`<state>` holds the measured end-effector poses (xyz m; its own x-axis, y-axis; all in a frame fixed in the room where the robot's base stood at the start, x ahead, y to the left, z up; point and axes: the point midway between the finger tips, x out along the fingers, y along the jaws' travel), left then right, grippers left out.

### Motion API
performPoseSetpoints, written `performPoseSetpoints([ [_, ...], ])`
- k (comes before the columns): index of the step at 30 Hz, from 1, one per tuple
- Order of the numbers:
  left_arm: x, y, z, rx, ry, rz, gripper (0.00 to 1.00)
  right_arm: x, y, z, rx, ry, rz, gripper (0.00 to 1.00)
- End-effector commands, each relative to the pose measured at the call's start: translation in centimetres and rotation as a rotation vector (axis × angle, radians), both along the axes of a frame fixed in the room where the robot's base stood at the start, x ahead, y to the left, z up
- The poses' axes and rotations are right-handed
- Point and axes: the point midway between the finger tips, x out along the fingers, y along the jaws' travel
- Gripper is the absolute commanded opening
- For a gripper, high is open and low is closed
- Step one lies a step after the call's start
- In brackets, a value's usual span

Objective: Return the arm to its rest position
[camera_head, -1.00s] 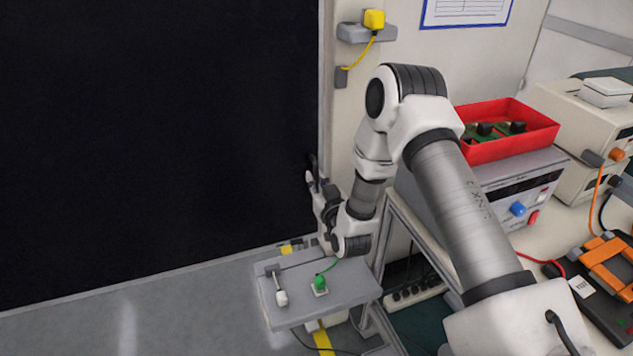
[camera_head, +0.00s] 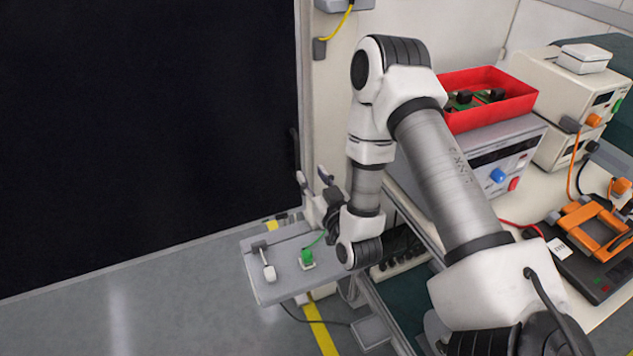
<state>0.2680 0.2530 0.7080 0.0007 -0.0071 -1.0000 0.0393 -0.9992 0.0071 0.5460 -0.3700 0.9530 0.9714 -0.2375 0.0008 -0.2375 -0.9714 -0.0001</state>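My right arm (camera_head: 440,165) comes in from the lower right, bends at the elbow high in the middle and hangs down to the wrist. My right gripper (camera_head: 312,178) is just above the far edge of a small grey shelf, in front of the black panel. Its two fingertips point up and stand apart, with nothing seen between them. The wrist hides part of the gripper's base. My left gripper is not in view.
The grey shelf (camera_head: 280,287) carries a green plug (camera_head: 306,257) and a white-tipped lever (camera_head: 268,271). A workbench at right holds a red bin (camera_head: 500,84), a power supply (camera_head: 515,150) and an orange fixture (camera_head: 592,228). A black panel (camera_head: 150,130) fills the left.

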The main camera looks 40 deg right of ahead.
Motion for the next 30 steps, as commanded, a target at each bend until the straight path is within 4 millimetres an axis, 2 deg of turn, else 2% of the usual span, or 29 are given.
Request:
performPoseSetpoints([
  [3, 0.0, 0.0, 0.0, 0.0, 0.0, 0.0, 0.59, -1.6, 0.4, -0.1, 0.0, 0.002, 0.0, 0.39],
  [6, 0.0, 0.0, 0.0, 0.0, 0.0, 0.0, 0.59, -2.1, 0.5, 0.0, 0.0, 0.0, -0.001, 0.39],
  [20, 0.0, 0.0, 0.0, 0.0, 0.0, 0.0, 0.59, -2.1, 0.5, 0.0, 0.0, -0.001, 0.0, 0.39],
  [22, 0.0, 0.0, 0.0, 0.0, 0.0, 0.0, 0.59, -2.2, 0.7, -0.6, -0.002, 0.013, 0.005, 0.39],
  [23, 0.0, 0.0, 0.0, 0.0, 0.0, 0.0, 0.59, -2.4, 1.2, -1.2, -0.008, 0.027, 0.018, 0.39],
  [26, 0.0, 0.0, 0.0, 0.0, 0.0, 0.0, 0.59, -3.3, 4.4, -4.4, -0.036, 0.124, 0.101, 0.39],
  [29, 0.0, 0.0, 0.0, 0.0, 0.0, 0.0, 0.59, -5.9, 7.8, -10.8, -0.02, 0.391, 0.194, 0.39],
  [30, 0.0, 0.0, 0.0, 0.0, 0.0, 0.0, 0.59, -7.7, 9.1, -13.8, -0.003, 0.528, 0.227, 0.39],
])
